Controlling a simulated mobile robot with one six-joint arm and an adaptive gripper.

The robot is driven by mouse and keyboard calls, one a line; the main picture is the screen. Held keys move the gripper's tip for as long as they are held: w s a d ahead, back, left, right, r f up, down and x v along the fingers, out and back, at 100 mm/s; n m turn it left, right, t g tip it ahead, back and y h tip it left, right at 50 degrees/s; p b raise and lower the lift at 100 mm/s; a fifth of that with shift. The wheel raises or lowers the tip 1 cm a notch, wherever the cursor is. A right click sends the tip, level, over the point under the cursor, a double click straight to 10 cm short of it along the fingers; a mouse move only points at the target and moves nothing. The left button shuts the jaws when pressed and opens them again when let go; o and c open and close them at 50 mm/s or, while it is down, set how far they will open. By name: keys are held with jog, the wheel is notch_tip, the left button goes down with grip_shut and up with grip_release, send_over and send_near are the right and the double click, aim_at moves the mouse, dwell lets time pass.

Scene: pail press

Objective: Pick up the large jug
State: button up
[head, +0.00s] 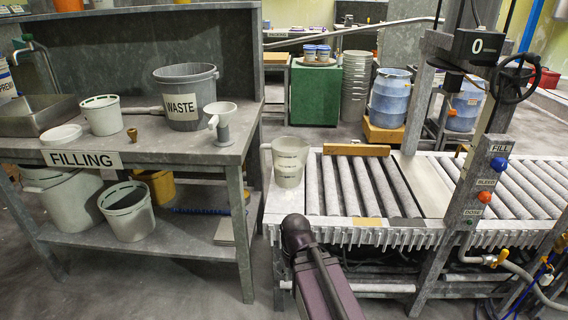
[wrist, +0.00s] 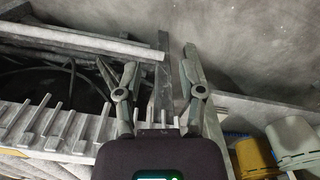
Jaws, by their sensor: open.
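In the head view only my arm shows, in front of and below the jug; the gripper itself is hidden there.
The filling bench (head: 150,150) stands left, holding a waste bucket (head: 185,112), a white pail (head: 102,117) and a funnel (head: 221,125). Pails sit on its lower shelf, including a yellow bucket (wrist: 256,157). The press post (head: 470,190) rises right of the jug. A floor gap separates bench and conveyor.

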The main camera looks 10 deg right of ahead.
jog(key=shift+a, duration=0.1)
jog(key=shift+w, duration=0.1)
jog(key=w+r+m+t+h, duration=0.1)
jog(key=w+r+t, duration=0.1)
jog(key=w, duration=0.5)
jog(key=w+r+m+t+h+p, duration=0.1)
jog(key=w+r+t+h, duration=0.1)
jog(key=w, duration=0.6)
jog(key=w+r+m+t+h, duration=0.1)
jog(key=w+r+t, duration=0.3)
jog(key=w, duration=0.3)
jog(key=shift+w+a+m+t+h+p, duration=0.25)
jog(key=shift+w+m+t+h+p, duration=0.05)
jog(key=shift+p, duration=0.05)
jog(key=w+a+r+t, duration=0.4)
jog(key=w+a+r, duration=0.1)
jog(key=w, duration=0.2)
jog(key=shift+w+r, duration=0.15)
jog(key=shift+r, duration=0.2)
